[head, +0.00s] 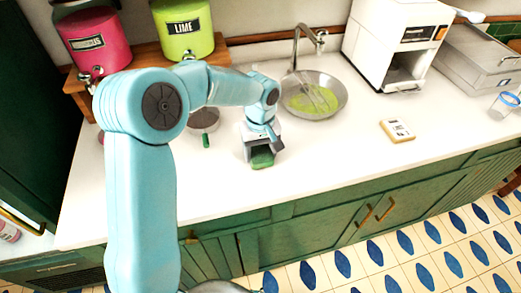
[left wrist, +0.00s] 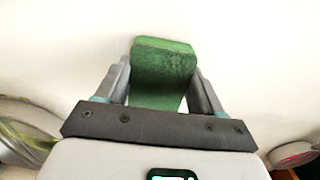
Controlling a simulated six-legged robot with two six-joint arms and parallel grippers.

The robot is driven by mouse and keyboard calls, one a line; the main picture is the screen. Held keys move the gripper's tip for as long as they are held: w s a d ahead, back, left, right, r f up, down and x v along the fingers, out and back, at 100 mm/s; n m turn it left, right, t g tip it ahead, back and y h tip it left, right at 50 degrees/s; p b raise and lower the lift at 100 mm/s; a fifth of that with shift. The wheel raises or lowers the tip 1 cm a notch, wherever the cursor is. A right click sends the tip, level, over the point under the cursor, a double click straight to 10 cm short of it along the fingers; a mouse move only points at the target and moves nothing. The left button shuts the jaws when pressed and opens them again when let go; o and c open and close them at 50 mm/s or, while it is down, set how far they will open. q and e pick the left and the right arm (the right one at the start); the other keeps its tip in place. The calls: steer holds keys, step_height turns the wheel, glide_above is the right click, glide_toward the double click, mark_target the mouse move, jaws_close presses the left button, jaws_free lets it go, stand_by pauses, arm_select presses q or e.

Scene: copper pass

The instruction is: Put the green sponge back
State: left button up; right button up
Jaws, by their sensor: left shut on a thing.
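The green sponge (head: 262,160) is at the front-middle of the white counter in the head view. My left gripper (head: 261,152) points down over it and is shut on it. In the left wrist view the sponge (left wrist: 163,72) sits between the two fingers of the left gripper (left wrist: 163,88), with its far end sticking out past them. I cannot tell whether the sponge touches the counter. My right gripper is not in view.
A metal bowl (head: 330,103) with a whisk and green contents is behind, right of the gripper, by a faucet (head: 296,50). A small tan block (head: 397,130) lies further right. A white machine (head: 385,45) and lime dispenser (head: 184,28) stand behind. Counter between sponge and block is clear.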

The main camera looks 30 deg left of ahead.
mark_target(261, 153)
arm_select(q)
steer(key=shift+d+f, duration=0.1)
steer(key=shift+f, duration=0.2)
steer(key=o, duration=1)
steer(key=shift+w, duration=0.1)
step_height(261, 153, up, 12)
steer(key=shift+r, duration=0.2)
steer(key=shift+f, duration=0.1)
